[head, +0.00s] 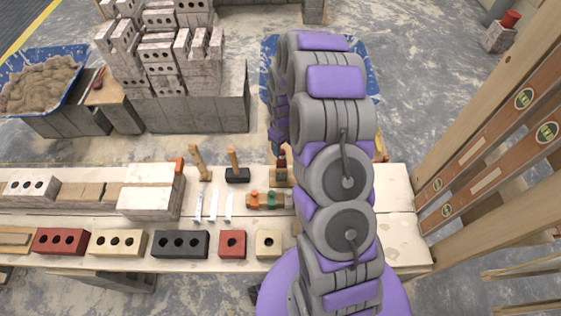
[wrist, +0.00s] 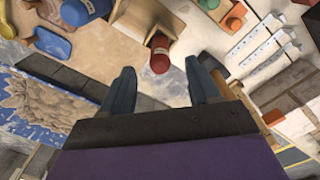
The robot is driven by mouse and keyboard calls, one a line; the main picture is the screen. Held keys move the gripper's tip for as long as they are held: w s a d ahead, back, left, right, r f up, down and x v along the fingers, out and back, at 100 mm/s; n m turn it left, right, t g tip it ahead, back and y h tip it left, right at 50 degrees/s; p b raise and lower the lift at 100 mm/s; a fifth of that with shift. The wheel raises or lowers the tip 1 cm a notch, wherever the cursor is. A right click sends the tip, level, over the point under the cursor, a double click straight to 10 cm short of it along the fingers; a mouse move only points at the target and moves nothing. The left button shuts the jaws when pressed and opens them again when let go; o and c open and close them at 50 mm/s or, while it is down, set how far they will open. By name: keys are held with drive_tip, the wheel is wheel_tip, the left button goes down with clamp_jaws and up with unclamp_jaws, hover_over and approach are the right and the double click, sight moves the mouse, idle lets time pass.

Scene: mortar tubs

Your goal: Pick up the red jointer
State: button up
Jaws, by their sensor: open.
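The red jointer shows as a red handle (head: 282,158) in the head view, upright at a small wooden block on the bench, just left of my arm. In the wrist view its rounded red end (wrist: 160,56) points toward the camera, beside a tan wooden block (wrist: 145,27). My gripper (wrist: 160,78) is open and empty. Its two dark fingers lie apart, with the red end centred between them and slightly beyond their tips in the picture. I see no contact. The jointer's lower part is hidden, and my arm hides the gripper in the head view.
Two hammers (head: 236,173) with wooden handles stand close left of the jointer. Orange and green blocks (head: 266,200) lie in front of it. Bricks (head: 180,244) line the bench's front. Blue tools (wrist: 80,10) lie nearby. Tall timbers with levels (head: 486,180) stand at right.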

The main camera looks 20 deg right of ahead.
sight(284, 151)
drive_tip(key=f, duration=0.4)
drive_tip(key=shift+d+f+b, duration=0.1)
drive_tip(key=shift+d+b, duration=0.2)
drive_tip(key=f, duration=0.1)
drive_tip(key=f+b, duration=0.1)
drive_tip(key=w+a+f, duration=0.1)
drive_tip(key=f, duration=0.1)
drive_tip(key=shift+f, duration=0.45)
drive_tip(key=shift+d, duration=0.1)
drive_tip(key=shift+c, duration=0.2)
drive_tip(key=shift+d, duration=0.1)
drive_tip(key=shift+c, duration=0.8)
clamp_jaws()
drive_tip(key=shift+r, duration=0.15)
